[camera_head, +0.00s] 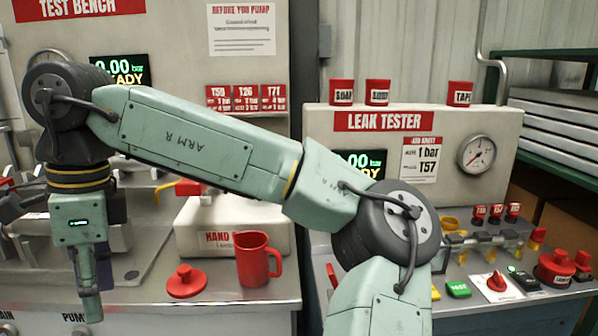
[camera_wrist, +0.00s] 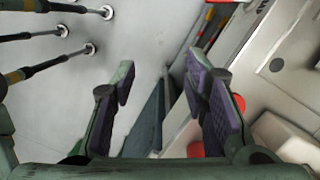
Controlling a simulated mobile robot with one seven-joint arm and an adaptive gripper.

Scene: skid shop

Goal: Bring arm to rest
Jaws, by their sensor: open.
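My arm (camera_head: 200,145) reaches from the lower right across the head view to the upper left, then bends down at a dark joint over the test bench (camera_head: 190,60) side. In the wrist view my gripper (camera_wrist: 165,88) has its two purple-padded fingers spread wide apart. Nothing is between the pads. In the head view the fingers are partly hidden and hard to make out at the left edge.
A red mug (camera_head: 258,260) and a red lid (camera_head: 186,283) stand on the counter below my arm, by the hand pump box (camera_head: 190,238). The leak tester (camera_head: 320,150) with its gauge (camera_head: 476,154) stands behind my elbow. Small red-topped parts crowd the right counter.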

